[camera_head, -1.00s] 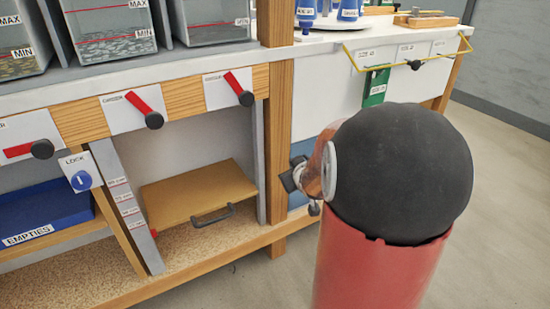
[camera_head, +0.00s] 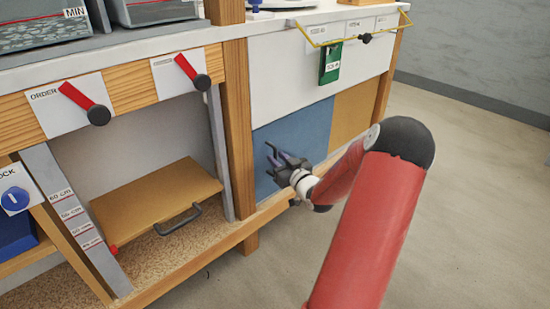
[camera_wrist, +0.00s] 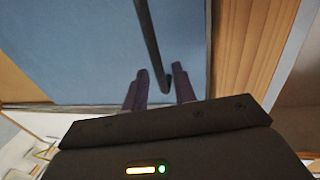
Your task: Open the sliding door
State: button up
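The sliding door is a blue panel (camera_head: 305,130) low in the cabinet under the white counter. A tan panel (camera_head: 357,112) is beside it on the right. In the wrist view the blue door (camera_wrist: 75,45) fills much of the picture, with a dark bar handle (camera_wrist: 150,45) on it. My gripper (camera_head: 283,160) is in front of the door's left part. In the wrist view my gripper (camera_wrist: 160,82) has its two purple fingers apart, with the handle's end appearing between them. I cannot tell whether either finger touches the handle.
A wooden post (camera_head: 237,125) stands just left of the door. Left of it is an open bay with a tan hatch (camera_head: 155,200) with a grey handle. A yellow rail (camera_head: 345,42) and a green tag (camera_head: 330,63) hang above. Open floor (camera_head: 470,210) lies to the right.

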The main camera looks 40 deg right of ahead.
jog(key=shift+w+d, duration=0.1)
jog(key=shift+w, duration=1)
jog(key=shift+c, duration=0.4)
grip_shut()
